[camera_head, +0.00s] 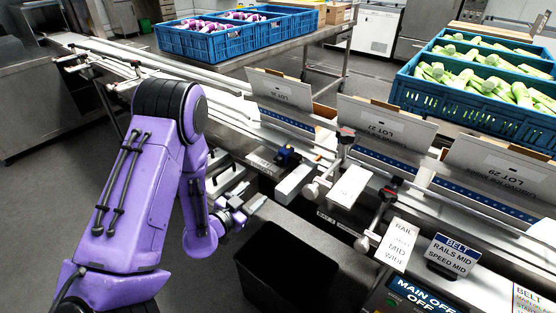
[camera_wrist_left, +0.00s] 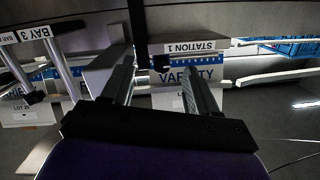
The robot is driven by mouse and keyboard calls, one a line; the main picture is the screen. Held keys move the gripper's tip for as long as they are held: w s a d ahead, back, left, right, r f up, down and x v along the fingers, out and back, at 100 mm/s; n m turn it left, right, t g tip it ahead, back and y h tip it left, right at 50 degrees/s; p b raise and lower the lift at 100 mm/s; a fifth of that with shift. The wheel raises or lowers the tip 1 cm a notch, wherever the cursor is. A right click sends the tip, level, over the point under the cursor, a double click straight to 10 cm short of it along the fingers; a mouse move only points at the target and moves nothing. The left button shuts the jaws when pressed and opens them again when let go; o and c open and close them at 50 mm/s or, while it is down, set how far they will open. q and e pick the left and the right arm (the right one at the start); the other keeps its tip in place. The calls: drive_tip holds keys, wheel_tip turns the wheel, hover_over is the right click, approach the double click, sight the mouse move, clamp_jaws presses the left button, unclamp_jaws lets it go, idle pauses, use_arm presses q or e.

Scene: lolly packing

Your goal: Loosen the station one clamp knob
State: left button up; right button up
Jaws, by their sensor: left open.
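My left gripper (camera_head: 250,207) is open and empty, low in front of the conveyor rail. In the left wrist view its two fingers (camera_wrist_left: 158,72) stand apart. A dark clamp with a blue part (camera_head: 287,155) sits on the rail beside a small white label plate (camera_head: 262,162), above and right of the gripper, apart from it. I cannot tell for sure that this is the knob. My right gripper is out of view.
Pale round knobs (camera_head: 311,190) (camera_head: 361,244) on other rail clamps stand to the right. A black bin (camera_head: 285,272) is below the rail. White LOT cartons (camera_head: 385,122) line the conveyor. A BELT sign (camera_head: 452,256) stands at the lower right.

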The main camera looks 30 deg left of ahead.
use_arm(q)
drive_tip(key=m+t+h, duration=0.1)
drive_tip(key=m+t, duration=0.1)
approach(276, 161)
drive_tip(key=w+p, duration=0.1)
drive_tip(key=w, duration=0.4)
drive_tip(key=w+p, duration=0.1)
drive_tip(key=w, duration=0.2)
drive_tip(key=shift+w+d+r+p, duration=0.2)
drive_tip(key=shift+w+d+p, duration=0.1)
drive_tip(key=shift+d, duration=0.1)
drive_tip(key=c, duration=1)
drive_tip(key=n, duration=0.3)
drive_tip(key=shift+c, duration=0.2)
drive_tip(key=n, duration=0.3)
